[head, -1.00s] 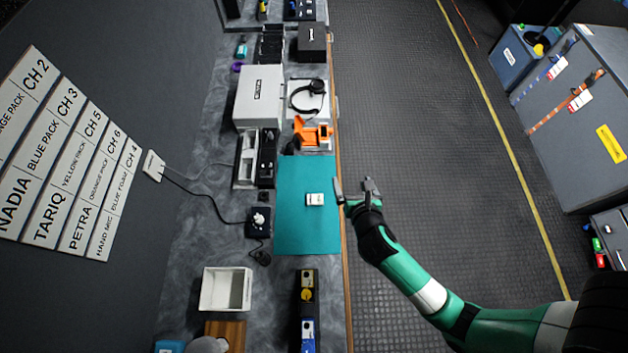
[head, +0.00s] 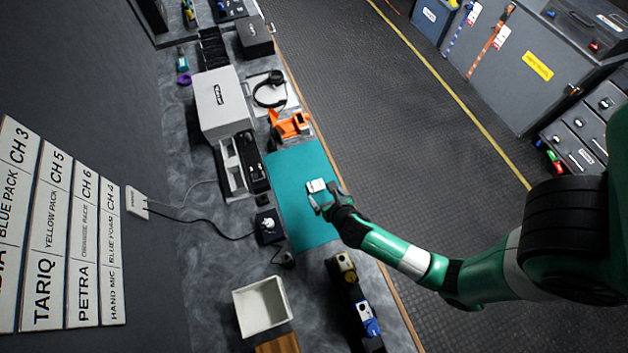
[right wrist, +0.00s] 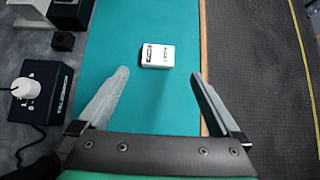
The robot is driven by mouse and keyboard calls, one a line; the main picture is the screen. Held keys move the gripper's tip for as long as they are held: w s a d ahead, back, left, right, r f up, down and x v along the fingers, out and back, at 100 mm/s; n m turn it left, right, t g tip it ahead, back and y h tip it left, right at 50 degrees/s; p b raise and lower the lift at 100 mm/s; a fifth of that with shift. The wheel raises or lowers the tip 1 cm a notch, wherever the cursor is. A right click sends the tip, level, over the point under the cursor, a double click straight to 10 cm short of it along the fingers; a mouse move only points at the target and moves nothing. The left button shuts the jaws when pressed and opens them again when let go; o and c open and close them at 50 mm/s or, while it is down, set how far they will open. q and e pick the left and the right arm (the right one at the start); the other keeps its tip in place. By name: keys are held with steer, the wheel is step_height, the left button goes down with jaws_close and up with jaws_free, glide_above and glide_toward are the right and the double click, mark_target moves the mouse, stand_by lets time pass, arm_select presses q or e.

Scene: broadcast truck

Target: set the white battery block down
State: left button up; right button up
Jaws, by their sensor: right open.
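The white battery block (head: 316,186) lies on the teal mat (head: 293,163) on the bench, near the mat's right edge. In the right wrist view the white block (right wrist: 158,54) shows dark print on its front face and rests just beyond my fingertips. My right gripper (head: 324,200) is over the mat beside the block; in the right wrist view its two fingers (right wrist: 160,76) are spread wide with only bare mat between them. The block is apart from both fingers. My left gripper is not in view.
A black box with a white knob (head: 268,224) stands left of the mat. An orange holder (head: 289,125) and headphones (head: 270,90) sit beyond it. A white bin (head: 262,306) and a dark case (head: 352,300) stand on the near side. Bare mat surrounds the block.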

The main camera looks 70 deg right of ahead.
mark_target(316, 186)
steer(key=shift+x, duration=1.25)
steer(key=b+x, duration=0.2)
steer(key=x, duration=0.3)
steer(key=shift+w, duration=0.2)
steer(key=c, duration=1.5)
steer(key=shift+r+p, duration=0.9)
steer(key=shift+r, duration=1.15)
steer(key=s+r+p, duration=0.1)
steer(key=s+r, duration=0.2)
steer(key=s, duration=0.1)
steer(key=s+a+r+p, duration=0.1)
steer(key=s+r+p, duration=0.1)
steer(key=s, duration=0.3)
steer(key=s+r+p, duration=0.1)
steer(key=s+r, duration=0.3)
steer(key=s, duration=0.1)
steer(key=shift+a+p, duration=0.3)
